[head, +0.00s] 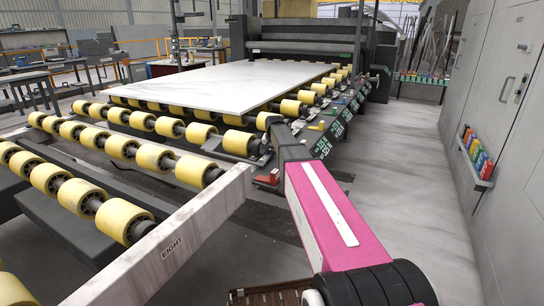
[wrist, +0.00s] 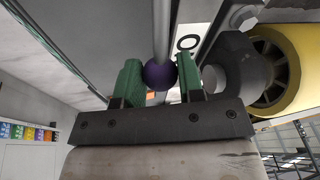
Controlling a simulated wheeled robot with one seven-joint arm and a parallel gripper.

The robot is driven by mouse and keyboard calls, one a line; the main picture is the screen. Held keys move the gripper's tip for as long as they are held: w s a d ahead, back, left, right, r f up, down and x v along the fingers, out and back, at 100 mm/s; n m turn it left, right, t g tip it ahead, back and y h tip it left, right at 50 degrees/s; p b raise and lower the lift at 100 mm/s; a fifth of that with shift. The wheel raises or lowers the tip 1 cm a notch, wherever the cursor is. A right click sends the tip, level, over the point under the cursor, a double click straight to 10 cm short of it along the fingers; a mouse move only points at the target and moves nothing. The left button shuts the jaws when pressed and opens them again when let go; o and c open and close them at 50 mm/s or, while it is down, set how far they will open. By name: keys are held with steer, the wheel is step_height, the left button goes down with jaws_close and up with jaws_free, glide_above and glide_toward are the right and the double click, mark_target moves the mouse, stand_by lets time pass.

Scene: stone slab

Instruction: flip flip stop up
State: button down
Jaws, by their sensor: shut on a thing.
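In the wrist view, my gripper (wrist: 160,78) has its two green fingers closed on either side of a dark purple ball knob (wrist: 158,74). A grey rod (wrist: 161,32) runs from the knob toward the top of the picture; this looks like the flip stop's lever. A white plate with a dark ring (wrist: 188,43) is just right of the rod. In the head view, my pink and black arm reaches to the roller table's near right edge and hides the knob and the fingers there. Whether the stop is up or down cannot be told.
A white stone slab (head: 230,84) lies on yellow rollers (head: 122,147). Small coloured pieces line the table's right edge, with a red one (head: 268,178) by my arm. The right aisle floor (head: 400,200) is clear beside grey cabinets (head: 505,110).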

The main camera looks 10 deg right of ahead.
steer(key=shift+s+a+r+t+h, duration=0.2)
steer(key=shift+s+r+t+h, duration=0.2)
steer(key=shift+r+t, duration=0.15)
steer(key=shift+s+a+r+t+h, duration=0.2)
steer(key=shift+s+r+t+h, duration=0.15)
steer(key=shift+r+t, duration=0.2)
steer(key=r+t+h, duration=0.1)
steer(key=s+a+r+t+h, duration=0.1)
steer(key=t, duration=0.1)
steer(key=shift+s+a+n, duration=0.1)
steer(key=shift+s+n, duration=0.15)
steer(key=shift+n, duration=0.05)
steer(key=shift+s+a+r+n+t+h, duration=0.15)
steer(key=shift+s+a+r+t+h, duration=0.3)
steer(key=shift+t, duration=0.4)
steer(key=shift+s+a+r+n+t+h, duration=0.15)
steer(key=shift+s+a+r+t+h, duration=0.2)
steer(key=shift+s+t+h, duration=0.4)
steer(key=shift+a, duration=0.15)
steer(key=shift+s+a, duration=0.25)
steer(key=shift+s, duration=0.1)
steer(key=c, duration=0.8)
jaws_free()
steer(key=shift+o, duration=0.2)
